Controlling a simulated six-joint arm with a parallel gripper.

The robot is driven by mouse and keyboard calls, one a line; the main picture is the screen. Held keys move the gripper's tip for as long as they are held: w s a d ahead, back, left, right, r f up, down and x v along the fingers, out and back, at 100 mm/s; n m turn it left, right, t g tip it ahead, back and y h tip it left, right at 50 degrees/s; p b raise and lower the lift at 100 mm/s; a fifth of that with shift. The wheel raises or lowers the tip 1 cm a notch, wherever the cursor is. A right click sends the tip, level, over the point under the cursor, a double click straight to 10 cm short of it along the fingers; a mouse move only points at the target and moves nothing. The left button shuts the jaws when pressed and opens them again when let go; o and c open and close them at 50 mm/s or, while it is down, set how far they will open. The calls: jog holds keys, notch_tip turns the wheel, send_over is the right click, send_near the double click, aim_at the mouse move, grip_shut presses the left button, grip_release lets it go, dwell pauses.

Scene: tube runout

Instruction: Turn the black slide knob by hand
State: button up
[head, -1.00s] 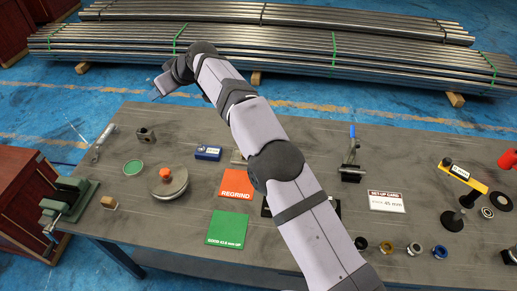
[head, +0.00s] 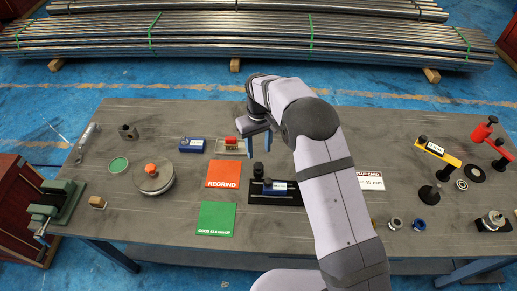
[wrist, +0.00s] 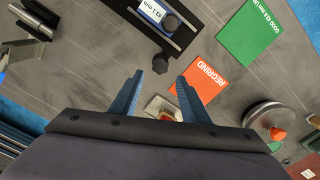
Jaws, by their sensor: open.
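A black slide fixture (head: 285,199) lies in the middle of the bench, with a blue-and-white readout label on it. A black knob (head: 258,170) stands up near its left end in the head view. My gripper (head: 266,147) is open and empty, with blue fingers, above the bench and behind the fixture.
An orange REGRIND card (head: 223,174) and a green card (head: 216,219) lie left of the fixture. A round metal piece with an orange knob (head: 152,170) is farther left. A yellow gauge (head: 437,151) stands at right. My arm covers the bench right of the fixture.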

aim_at(258, 165)
jog(key=shift+w+f+b, duration=0.1)
jog(key=shift+f+b, duration=2.6)
jog(key=shift+f, duration=1.25)
jog(key=shift+f, duration=0.1)
jog(key=c, duration=0.8)
